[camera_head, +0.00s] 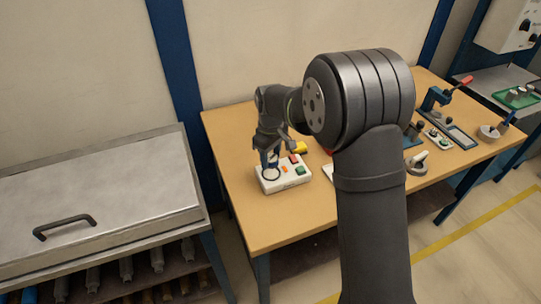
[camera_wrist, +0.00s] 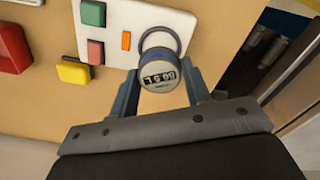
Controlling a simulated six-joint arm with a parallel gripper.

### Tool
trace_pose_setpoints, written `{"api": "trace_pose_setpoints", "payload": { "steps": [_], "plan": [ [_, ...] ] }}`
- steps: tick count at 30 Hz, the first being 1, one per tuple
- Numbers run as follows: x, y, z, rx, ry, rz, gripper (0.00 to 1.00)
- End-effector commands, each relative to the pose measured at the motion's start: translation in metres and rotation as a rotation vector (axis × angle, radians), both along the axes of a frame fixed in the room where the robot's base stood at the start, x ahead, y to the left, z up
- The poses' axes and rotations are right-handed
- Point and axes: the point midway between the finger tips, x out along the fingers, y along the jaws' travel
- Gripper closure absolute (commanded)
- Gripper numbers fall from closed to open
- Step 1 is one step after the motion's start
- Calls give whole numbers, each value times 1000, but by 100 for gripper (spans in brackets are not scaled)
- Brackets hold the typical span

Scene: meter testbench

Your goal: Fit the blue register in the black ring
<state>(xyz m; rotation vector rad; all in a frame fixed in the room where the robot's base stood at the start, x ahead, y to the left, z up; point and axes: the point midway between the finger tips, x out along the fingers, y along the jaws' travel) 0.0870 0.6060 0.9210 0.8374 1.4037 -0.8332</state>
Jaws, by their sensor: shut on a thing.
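The blue register (camera_wrist: 158,72) shows in the wrist view as a round body with a white face and a black number window. My gripper (camera_wrist: 160,92) is shut on it, one finger on each side. The black ring (camera_wrist: 160,40) shows just beyond the register, on a white panel (camera_wrist: 113,43). The register covers the ring's near part, and I cannot tell whether they touch. In the head view my gripper (camera_head: 272,156) points down over the ring (camera_head: 271,174) at the left end of the panel. The register (camera_head: 272,160) is partly hidden there between the fingers.
The panel bears a green block (camera_wrist: 93,13), a red block (camera_wrist: 95,52) and an orange piece (camera_wrist: 126,40). A yellow block (camera_wrist: 75,71) lies beside it. Fixtures such as the blue press (camera_head: 436,98) stand at the table's right. The table's front left (camera_head: 250,220) is bare.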

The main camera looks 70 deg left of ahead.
Motion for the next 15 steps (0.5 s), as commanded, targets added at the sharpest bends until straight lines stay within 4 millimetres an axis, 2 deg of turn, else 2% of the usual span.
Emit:
{"api": "trace_pose_setpoints", "payload": {
  "steps": [15],
  "plan": [
    [0, 0, -4, 0, 0, 0, 79]
  ]
}}
